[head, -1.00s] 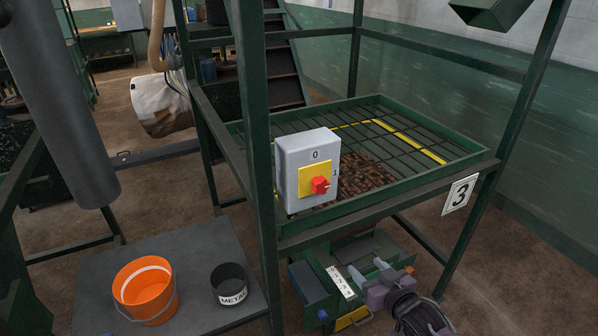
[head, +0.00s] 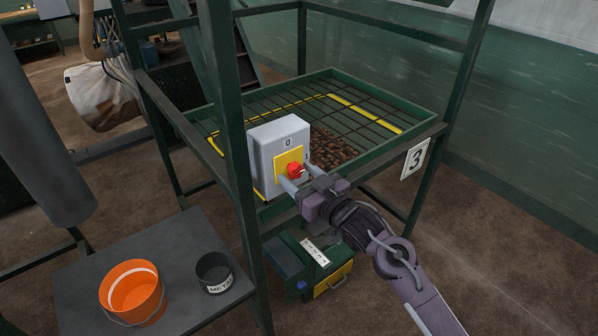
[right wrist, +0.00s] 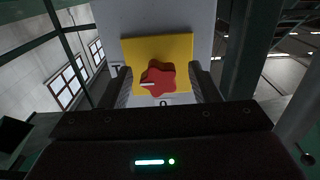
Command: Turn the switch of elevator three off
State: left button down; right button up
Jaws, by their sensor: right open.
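The switch box (head: 264,150) is grey with a yellow plate (head: 281,164) and a red knob (head: 294,170), mounted on the green frame that bears a "3" sign (head: 415,158). A "0" is printed above the plate. My right gripper (head: 298,176) is open at the knob, one finger on each side. In the right wrist view the red star-shaped knob (right wrist: 158,78) sits between the two fingers (right wrist: 161,84), with gaps visible on both sides. Its white mark points left, towards an "I"-like mark; the "0" is below. My left gripper is not in view.
A green grated tray (head: 350,115) with brown pieces lies behind the box. A frame post (head: 228,130) stands close left of it. An orange bucket (head: 132,292) and a dark "METAL" pot (head: 214,272) stand on a grey table (head: 160,245). Floor at right is clear.

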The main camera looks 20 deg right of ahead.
jog(key=shift+w, duration=0.1)
jog(key=c, duration=1)
jog(key=n+b, duration=0.2)
jog(key=n, duration=0.2)
jog(key=shift+d+f+n, duration=0.1)
jog(key=shift+n, duration=0.2)
jog(key=n+b, duration=0.2)
jog(key=n, duration=0.2)
jog(key=shift+w+d+n, duration=0.1)
jog(key=shift+n, duration=0.2)
jog(key=n+b, duration=0.3)
jog(key=n, duration=0.1)
jog(key=shift+b, duration=0.35)
jog(key=shift+r+n+b, duration=0.15)
jog(key=shift+n+b, duration=0.75)
jog(key=shift+n, duration=0.3)
jog(key=shift+r+n+b, duration=0.1)
jog(key=shift+n+b, duration=0.75)
jog(key=shift+n, duration=0.35)
